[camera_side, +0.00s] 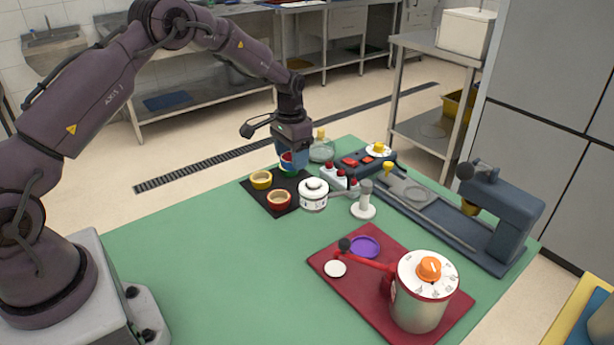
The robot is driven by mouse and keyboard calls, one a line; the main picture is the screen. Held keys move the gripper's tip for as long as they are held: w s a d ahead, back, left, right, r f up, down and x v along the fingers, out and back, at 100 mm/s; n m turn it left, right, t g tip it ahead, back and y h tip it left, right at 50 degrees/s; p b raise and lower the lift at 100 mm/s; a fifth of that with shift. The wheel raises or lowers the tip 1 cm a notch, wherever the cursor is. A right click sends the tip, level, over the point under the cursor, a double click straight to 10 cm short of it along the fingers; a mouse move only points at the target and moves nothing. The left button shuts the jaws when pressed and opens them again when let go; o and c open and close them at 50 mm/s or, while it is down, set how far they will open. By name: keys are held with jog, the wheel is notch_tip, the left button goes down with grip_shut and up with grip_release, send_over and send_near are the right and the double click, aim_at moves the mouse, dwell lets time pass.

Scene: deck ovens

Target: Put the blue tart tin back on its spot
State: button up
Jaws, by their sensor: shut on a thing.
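My gripper (291,155) is over the far part of a black mat (281,184), pointing down. A blue thing with some red showing, which looks like the blue tart tin (297,161), is between its jaws, and the jaws are shut on it. The fingers partly hide it. A green tin (288,171) is just below the gripper on the mat; I cannot tell whether the blue tin touches it.
A white round-topped device (313,195) stands by the mat's right edge, with red-topped bottles (339,178) behind. A glass jar (321,148) stands beyond the gripper. A large timer-topped canister (420,292) stands on a red board (342,280). The green table's near left is clear.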

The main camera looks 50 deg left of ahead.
jog(key=w+f, duration=0.2)
jog(key=f, duration=0.1)
jog(key=w+a+f, duration=0.1)
jog(key=w+f, duration=0.2)
jog(key=shift+w+a, duration=0.2)
jog(key=shift+w+f, duration=0.15)
jog(key=shift+f, duration=1.5)
jog(key=shift+f, duration=0.15)
jog(key=o, duration=1)
